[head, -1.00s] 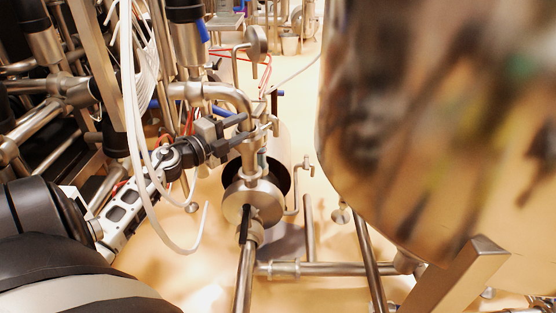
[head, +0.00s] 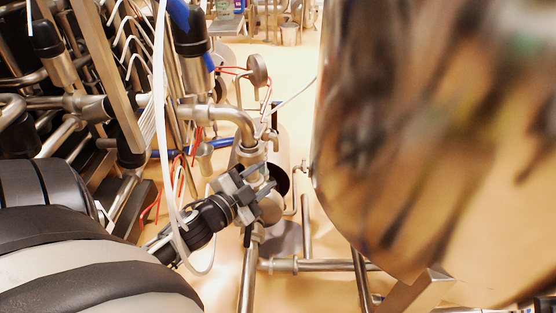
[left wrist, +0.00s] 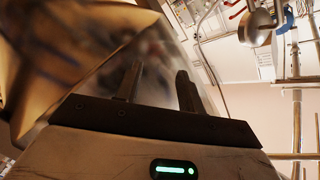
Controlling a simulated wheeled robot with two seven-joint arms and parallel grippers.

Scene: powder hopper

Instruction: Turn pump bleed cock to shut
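The pump (head: 271,208) is a round steel body at the middle of the head view, partly hidden by my left gripper. A small tap (head: 304,168) on a thin bent pipe stands just to its right; it looks like the bleed cock, but its handle position is too small to tell. My left gripper (head: 262,180) is in front of the pump, left of the tap and apart from it. Its two fingers are spread, with nothing seen between them; they also show apart in the left wrist view (left wrist: 159,72). My right gripper is out of view.
A large shiny steel hopper (head: 420,130) fills the right side. A steel elbow pipe (head: 235,115) rises behind my gripper. A white hose (head: 162,110) hangs close to my left arm. Pipes and frames crowd the left. A horizontal pipe (head: 325,267) runs low in front.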

